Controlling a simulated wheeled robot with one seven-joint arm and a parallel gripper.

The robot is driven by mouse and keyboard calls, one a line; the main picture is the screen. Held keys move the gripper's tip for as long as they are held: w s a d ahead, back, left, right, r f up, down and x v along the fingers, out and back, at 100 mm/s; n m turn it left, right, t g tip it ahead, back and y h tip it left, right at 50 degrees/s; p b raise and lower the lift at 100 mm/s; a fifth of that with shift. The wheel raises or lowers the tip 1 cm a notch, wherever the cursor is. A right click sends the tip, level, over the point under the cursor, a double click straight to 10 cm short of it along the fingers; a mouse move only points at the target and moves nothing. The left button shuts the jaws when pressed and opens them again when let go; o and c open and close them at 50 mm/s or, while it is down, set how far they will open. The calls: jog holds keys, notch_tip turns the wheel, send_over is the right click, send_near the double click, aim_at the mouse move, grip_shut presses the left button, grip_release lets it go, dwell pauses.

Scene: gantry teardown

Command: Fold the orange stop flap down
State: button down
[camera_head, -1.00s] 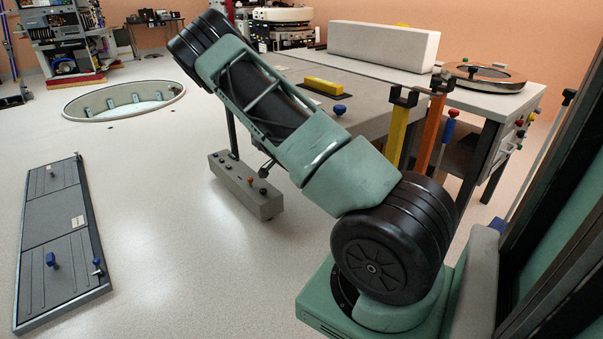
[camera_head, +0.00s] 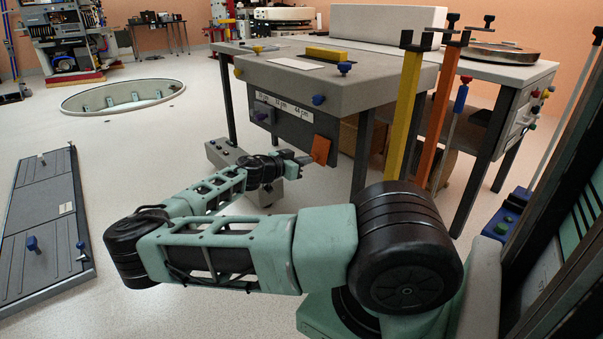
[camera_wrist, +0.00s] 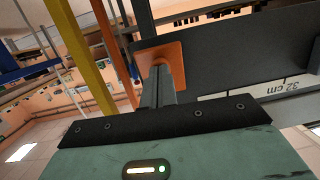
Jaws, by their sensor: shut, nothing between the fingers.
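The orange stop flap (camera_head: 320,150) is a small plate at the lower right end of the dark panel (camera_head: 290,124) below the grey bench top. It also shows in the wrist view (camera_wrist: 174,53), partly hidden by the fingers. My gripper (camera_head: 303,160) is shut and empty, its fingertips just left of the flap in the head view. In the wrist view my gripper (camera_wrist: 161,72) overlaps the flap's lower part. I cannot tell whether the fingertips touch it, nor the flap's exact angle.
A yellow post (camera_head: 404,112) and an orange post (camera_head: 442,118) stand right of the flap. A grey box with knobs (camera_head: 226,153) lies behind my arm. Dark floor panels (camera_head: 45,215) lie at left; floor between is free.

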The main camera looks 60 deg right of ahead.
jog(key=shift+s+d+f+g+h+b, duration=0.2)
jog(key=shift+d+f+b, duration=0.25)
jog(key=shift+b, duration=0.5)
jog(key=shift+s+d+f+g+h+b, duration=0.1)
jog(key=shift+d+f+h+b, duration=0.3)
jog(key=shift+b, duration=0.55)
jog(key=shift+a, duration=0.1)
